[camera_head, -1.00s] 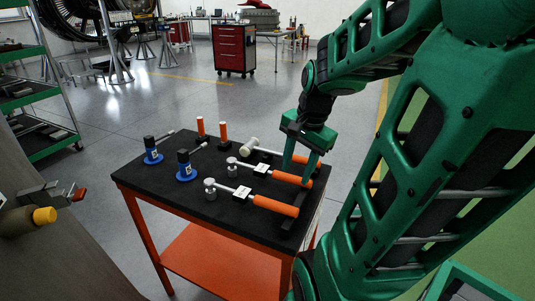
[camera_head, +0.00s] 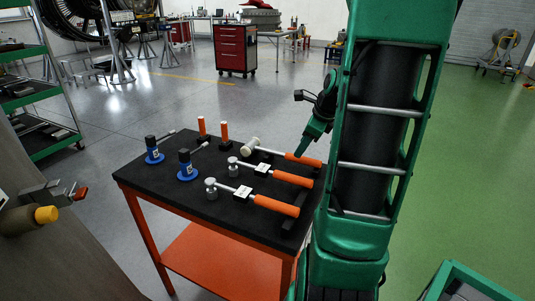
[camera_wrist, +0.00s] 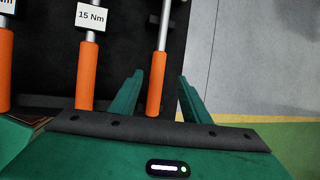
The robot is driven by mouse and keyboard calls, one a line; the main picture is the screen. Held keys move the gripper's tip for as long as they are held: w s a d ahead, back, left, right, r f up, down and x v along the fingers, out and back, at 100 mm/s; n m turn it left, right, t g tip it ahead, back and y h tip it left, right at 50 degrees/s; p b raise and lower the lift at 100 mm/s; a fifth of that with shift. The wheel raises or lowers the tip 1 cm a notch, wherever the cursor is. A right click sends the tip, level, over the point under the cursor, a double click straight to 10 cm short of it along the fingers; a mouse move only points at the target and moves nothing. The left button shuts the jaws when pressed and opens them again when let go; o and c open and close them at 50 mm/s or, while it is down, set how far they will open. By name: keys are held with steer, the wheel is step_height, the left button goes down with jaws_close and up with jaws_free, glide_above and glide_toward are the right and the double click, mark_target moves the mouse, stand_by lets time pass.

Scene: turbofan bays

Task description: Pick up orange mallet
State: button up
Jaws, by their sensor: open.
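The orange mallet has a pale head (camera_head: 249,145) and an orange handle (camera_head: 303,159), and lies at the back right of the black-topped cart (camera_head: 150,186). In the wrist view its orange handle (camera_wrist: 155,92) appears between my two green fingers. My gripper (camera_wrist: 158,88) is open and empty, with a finger on either side of the handle in that picture; the exact height above it is hard to tell. In the head view one green finger (camera_head: 303,146) shows just behind the handle; the rest is partly hidden by my arm.
Two torque wrenches with orange handles (camera_head: 293,179) (camera_head: 276,205) lie parallel in front of the mallet; one shows a "15 Nm" label (camera_wrist: 91,16). Two blue-based tools (camera_head: 187,166) and two upright orange handles (camera_head: 225,131) stand further left. Floor lies beyond the cart's edge.

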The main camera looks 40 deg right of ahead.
mark_target(281, 155)
steer(key=shift+a+x, duration=0.15)
steer(key=shift+x, duration=1.5)
steer(key=shift+a+x, duration=0.1)
steer(key=shift+x, duration=1.5)
steer(key=shift+c, duration=0.3)
jaws_close()
